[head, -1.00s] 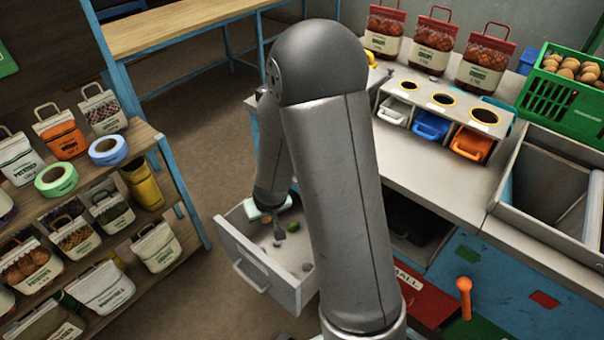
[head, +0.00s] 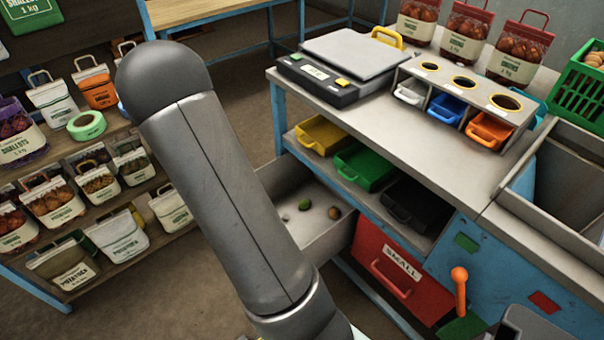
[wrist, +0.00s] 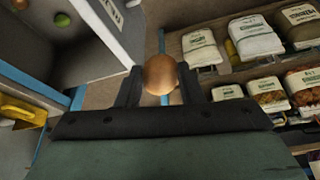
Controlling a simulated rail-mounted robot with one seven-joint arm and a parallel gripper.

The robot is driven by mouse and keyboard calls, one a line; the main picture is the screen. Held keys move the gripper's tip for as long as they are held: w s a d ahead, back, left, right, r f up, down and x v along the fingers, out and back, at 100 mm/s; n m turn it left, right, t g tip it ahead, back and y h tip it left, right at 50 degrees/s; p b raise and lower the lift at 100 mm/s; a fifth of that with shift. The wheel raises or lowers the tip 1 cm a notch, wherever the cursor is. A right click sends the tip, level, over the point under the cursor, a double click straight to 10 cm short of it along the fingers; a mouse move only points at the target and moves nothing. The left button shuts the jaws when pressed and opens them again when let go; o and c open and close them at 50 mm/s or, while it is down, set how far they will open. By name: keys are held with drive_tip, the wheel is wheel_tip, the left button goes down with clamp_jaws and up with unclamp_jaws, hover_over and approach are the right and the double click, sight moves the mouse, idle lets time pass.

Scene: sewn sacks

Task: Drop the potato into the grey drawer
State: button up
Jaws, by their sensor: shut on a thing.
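My gripper (wrist: 160,82) is shut on the potato (wrist: 160,73), a round golden-brown thing between the two dark fingers in the wrist view. The grey drawer (head: 336,240) stands open under the bench in the head view, partly behind my arm. A green item (head: 304,204) and a brown item (head: 334,213) lie inside it. In the wrist view the drawer's pale labelled panel (wrist: 98,20) is at upper left. The potato appears beside this panel, on its outer side. My gripper and the potato are hidden in the head view.
A red drawer (head: 400,280) marked SMALL is to the right of the grey one. Yellow (head: 322,134) and green (head: 364,164) trays sit under the bench top. A scale (head: 340,70) stands on top. Shelves of sacks (head: 100,190) are at left, with floor between.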

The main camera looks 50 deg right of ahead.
drive_tip(key=s+d+f+m+g+h+b, duration=0.1)
drive_tip(key=s+d+f+m+b, duration=0.15)
drive_tip(key=d, duration=0.85)
drive_tip(key=s+d+f+m+g+h+b, duration=0.15)
drive_tip(key=s+d+m+b, duration=0.25)
drive_tip(key=d, duration=0.8)
drive_tip(key=s+d+f+m+g+b, duration=0.1)
drive_tip(key=s+d+f+m+b, duration=0.25)
drive_tip(key=d, duration=0.75)
drive_tip(key=f+b, duration=0.1)
drive_tip(key=f, duration=0.1)
drive_tip(key=f+b, duration=0.2)
drive_tip(key=f, duration=0.1)
drive_tip(key=shift+w+f, duration=0.3)
drive_tip(key=shift+w, duration=0.05)
drive_tip(key=o, duration=1.1)
drive_tip(key=shift+r, duration=0.1)
drive_tip(key=p+v, duration=0.1)
drive_tip(key=v, duration=0.7)
drive_tip(key=p+v, duration=0.2)
drive_tip(key=v, duration=0.7)
drive_tip(key=shift+s+r, duration=0.1)
drive_tip(key=shift+s, duration=0.15)
